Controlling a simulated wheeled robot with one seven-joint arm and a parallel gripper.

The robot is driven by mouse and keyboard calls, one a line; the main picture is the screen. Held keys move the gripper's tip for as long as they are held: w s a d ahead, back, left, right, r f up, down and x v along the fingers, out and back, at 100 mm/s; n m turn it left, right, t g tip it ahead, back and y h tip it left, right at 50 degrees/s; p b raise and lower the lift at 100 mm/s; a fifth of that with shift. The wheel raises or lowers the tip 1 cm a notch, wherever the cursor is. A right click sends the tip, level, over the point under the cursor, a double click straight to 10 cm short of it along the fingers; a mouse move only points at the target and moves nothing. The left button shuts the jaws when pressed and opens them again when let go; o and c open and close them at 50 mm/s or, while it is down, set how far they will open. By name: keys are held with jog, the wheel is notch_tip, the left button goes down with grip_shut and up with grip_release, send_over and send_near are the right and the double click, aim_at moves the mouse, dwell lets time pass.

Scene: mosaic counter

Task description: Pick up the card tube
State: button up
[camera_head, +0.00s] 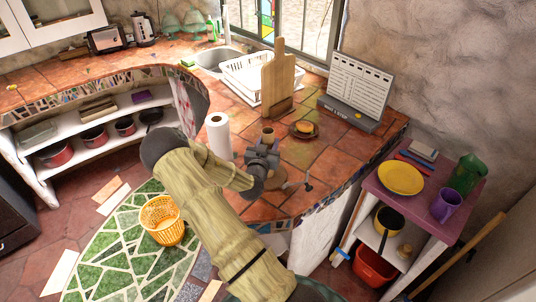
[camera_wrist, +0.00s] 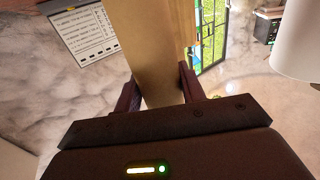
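The card tube (camera_head: 268,134) is a small brown cylinder, upright at my gripper in the head view. In the wrist view the tube (camera_wrist: 150,50) is a tan shape running from the top edge down between the two dark fingers. My gripper (camera_head: 265,150) is over the tiled counter. In the wrist view a finger of my gripper (camera_wrist: 160,88) borders the tube on each side, with no clear gap. It looks shut on the tube. The tube's lower part is hidden behind my gripper in the head view, so I cannot see whether it touches the counter.
A white paper roll (camera_head: 218,135) stands left of my gripper. A brown plate with food (camera_head: 304,129) lies right of it. Behind are a wooden board (camera_head: 279,78), a dish rack (camera_head: 246,80) and a calendar stand (camera_head: 358,90). The counter's front edge is close.

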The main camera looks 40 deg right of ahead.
jog(key=shift+r, duration=0.1)
jog(key=shift+c, duration=0.3)
notch_tip(320, 180, up, 28)
jog(key=b, duration=0.4)
jog(key=shift+a, duration=0.1)
dwell(0.8)
